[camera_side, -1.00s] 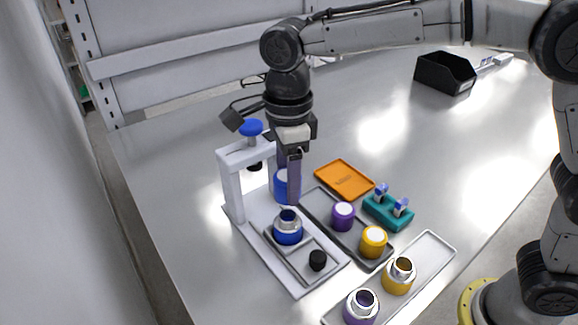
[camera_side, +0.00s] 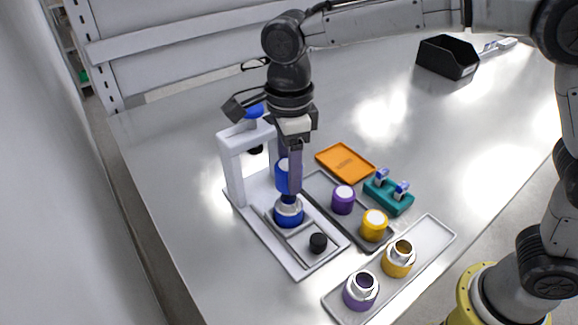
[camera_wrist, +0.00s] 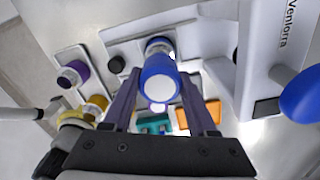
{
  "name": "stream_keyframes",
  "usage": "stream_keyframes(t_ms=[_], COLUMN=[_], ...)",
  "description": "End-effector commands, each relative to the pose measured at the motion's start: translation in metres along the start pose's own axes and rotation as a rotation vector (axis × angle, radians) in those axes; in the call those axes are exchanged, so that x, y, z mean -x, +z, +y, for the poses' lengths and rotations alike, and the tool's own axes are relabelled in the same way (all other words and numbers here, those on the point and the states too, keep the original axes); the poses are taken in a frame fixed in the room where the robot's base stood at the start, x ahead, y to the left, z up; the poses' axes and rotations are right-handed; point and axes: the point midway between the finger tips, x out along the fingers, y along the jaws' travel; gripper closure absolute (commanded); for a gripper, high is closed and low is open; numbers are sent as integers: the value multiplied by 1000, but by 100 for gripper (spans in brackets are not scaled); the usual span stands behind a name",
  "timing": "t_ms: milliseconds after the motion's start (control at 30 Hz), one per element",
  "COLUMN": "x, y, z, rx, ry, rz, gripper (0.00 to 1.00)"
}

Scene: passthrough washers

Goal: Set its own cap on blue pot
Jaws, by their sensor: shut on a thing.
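The blue pot (camera_side: 288,217) stands upright with its silver collar in a compartment of the pale tray in the side view. It also shows in the wrist view (camera_wrist: 154,43), partly behind the cap. My gripper (camera_side: 294,190) is shut on the blue cap (camera_side: 282,177), which has a white top. The cap shows between the fingers in the wrist view (camera_wrist: 158,84). It is held above the pot; the fingers hide part of it, and I cannot tell whether it touches the collar.
A white arch (camera_side: 232,165) with a blue knob stands close left. A black piece (camera_side: 318,242) sits beside the pot. A purple cap (camera_side: 343,198) and yellow cap (camera_side: 374,224) lie right. Yellow (camera_side: 398,262) and purple (camera_side: 360,294) pots stand in front. An orange tray (camera_side: 344,163) and teal holder (camera_side: 388,197) lie beyond.

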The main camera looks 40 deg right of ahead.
Motion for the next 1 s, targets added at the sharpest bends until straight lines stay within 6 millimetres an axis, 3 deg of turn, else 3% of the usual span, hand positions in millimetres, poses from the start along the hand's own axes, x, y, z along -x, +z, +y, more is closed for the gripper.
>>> stream_keyframes(t_ms=[1000], x=[-20], y=[0], z=[0], rx=[0], ry=[0], rz=[0], gripper=[93])
